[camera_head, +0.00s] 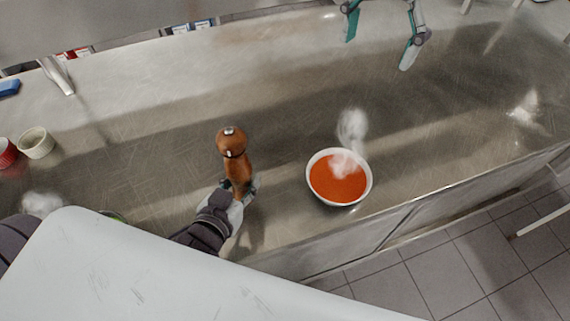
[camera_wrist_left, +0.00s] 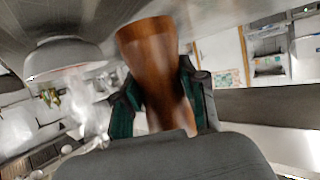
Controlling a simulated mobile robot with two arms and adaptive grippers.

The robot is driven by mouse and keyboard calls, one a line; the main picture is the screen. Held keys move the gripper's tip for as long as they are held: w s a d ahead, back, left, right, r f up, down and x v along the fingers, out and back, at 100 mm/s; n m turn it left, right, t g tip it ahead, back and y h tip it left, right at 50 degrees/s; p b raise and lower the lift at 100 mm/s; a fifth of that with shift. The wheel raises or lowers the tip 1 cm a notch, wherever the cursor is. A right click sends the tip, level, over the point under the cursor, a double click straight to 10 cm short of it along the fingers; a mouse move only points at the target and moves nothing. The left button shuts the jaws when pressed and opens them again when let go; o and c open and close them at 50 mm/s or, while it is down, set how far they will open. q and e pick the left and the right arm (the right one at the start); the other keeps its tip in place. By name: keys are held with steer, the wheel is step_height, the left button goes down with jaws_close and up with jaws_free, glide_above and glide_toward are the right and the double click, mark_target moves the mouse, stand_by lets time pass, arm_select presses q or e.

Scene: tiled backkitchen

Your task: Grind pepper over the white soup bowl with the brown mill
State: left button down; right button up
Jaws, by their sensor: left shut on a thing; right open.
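The brown pepper mill (camera_head: 232,146) stands roughly upright, slightly tilted, in the head view, left of the bowl. My left gripper (camera_head: 239,188) is shut around its lower body. The left wrist view also shows the mill (camera_wrist_left: 154,62) between the dark green finger pads of this gripper (camera_wrist_left: 163,108). The white soup bowl (camera_head: 312,187) holds orange-red soup and steams on the counter. It also shows in the left wrist view (camera_wrist_left: 62,62), at the upper left. The mill is beside the bowl, not over it. My right gripper (camera_head: 381,38) is open and empty at the top, beyond the bowl.
The steel counter (camera_head: 450,130) is clear right of the bowl. A cream ramekin (camera_head: 36,143) and a red ramekin (camera_head: 7,154) stand at the far left. A blue object (camera_head: 9,88) lies at the left edge. The counter's front edge drops to a tiled floor (camera_head: 440,285).

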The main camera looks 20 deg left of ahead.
arm_select(q)
steer(key=w+d+r+m+g+h, duration=0.1)
steer(key=w+d+m+h, duration=0.2)
steer(key=d, duration=0.6)
steer(key=w+d+r+m+h, duration=0.2)
steer(key=w+d+m+h, duration=0.1)
steer(key=w+d, duration=0.5)
steer(key=shift+w+d+g+h, duration=0.25)
steer(key=shift+d+g+h, duration=0.15)
steer(key=shift+d, duration=0.6)
steer(key=shift+r, duration=0.1)
arm_select(e)
steer(key=n, duration=0.8)
steer(key=shift+f, duration=0.1)
step_height(320, 180, down, 8)
stand_by(0.3)
steer(key=shift+f, duration=0.15)
